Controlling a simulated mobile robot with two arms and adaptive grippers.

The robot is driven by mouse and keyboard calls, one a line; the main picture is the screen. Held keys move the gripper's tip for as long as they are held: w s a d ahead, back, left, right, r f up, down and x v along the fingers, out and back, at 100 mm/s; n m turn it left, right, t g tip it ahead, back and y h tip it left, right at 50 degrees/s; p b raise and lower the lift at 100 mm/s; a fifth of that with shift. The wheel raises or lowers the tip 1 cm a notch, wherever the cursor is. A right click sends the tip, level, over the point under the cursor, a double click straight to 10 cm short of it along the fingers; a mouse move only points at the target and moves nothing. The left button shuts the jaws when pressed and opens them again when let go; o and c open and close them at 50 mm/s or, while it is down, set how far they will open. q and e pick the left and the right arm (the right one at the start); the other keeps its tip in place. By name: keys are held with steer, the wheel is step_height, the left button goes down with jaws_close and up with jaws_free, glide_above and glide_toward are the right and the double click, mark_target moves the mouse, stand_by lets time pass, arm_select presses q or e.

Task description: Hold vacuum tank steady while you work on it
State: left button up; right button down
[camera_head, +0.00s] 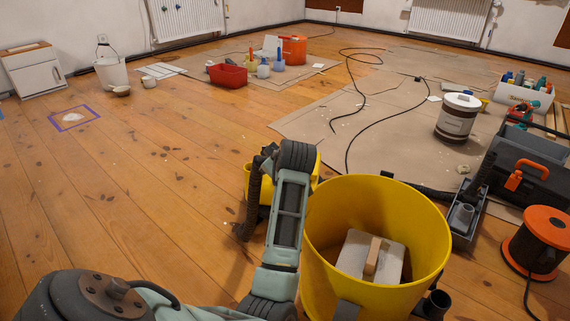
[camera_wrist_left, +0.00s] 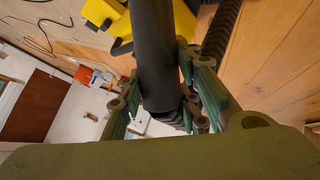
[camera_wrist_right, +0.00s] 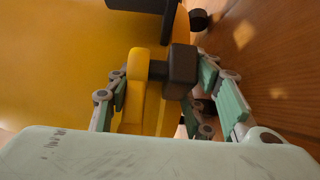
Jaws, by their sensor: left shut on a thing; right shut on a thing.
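The yellow vacuum tank (camera_head: 432,238) stands open-topped in the lower middle of the head view. My left gripper (camera_wrist_left: 160,95) is shut on a thick black tube (camera_wrist_left: 154,50) beside that part. My right gripper (camera_wrist_right: 165,90) is shut on a dark and yellow clamp piece (camera_wrist_right: 180,65) at the tank's side. The head view does not show my right gripper.
A toolbox (camera_head: 520,170) and an orange cable reel (camera_head: 545,240) stand close on the right. A paint bucket (camera_head: 457,118) stands on the cardboard (camera_head: 400,130), with black cables nearby. A ribbed hose (camera_head: 249,208) hangs left of my arm. The floor on the left is mostly clear.

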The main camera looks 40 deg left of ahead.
arm_select(q)
steer(key=s+a+f+t+h, duration=0.35)
steer(key=f+h, duration=0.35)
steer(key=f, duration=0.4)
steer(key=s+a+r+n+h, duration=0.1)
steer(key=s+a+r+h, duration=0.1)
steer(key=s+a, duration=0.3)
steer(key=shift+s+r+n+h, duration=0.3)
steer(key=shift+s+r, duration=0.2)
steer(key=shift+s, duration=0.5)
steer(key=shift+w+d, duration=0.25)
steer(key=shift+d, duration=0.7)
steer(key=shift+w+d, duration=0.2)
steer(key=shift+d, duration=0.75)
steer(key=shift+w+d, duration=0.25)
steer(key=shift+d, duration=0.7)
steer(key=shift+w+d, duration=0.25)
steer(key=shift+d, duration=0.7)
steer(key=shift+w+d, duration=0.2)
steer(key=shift+d, duration=0.75)
steer(key=shift+w+d, duration=0.25)
steer(key=shift+d, duration=0.7)
steer(key=shift+d, duration=0.15)
steer(key=o, duration=1.2)
steer(key=shift+d, duration=0.15)
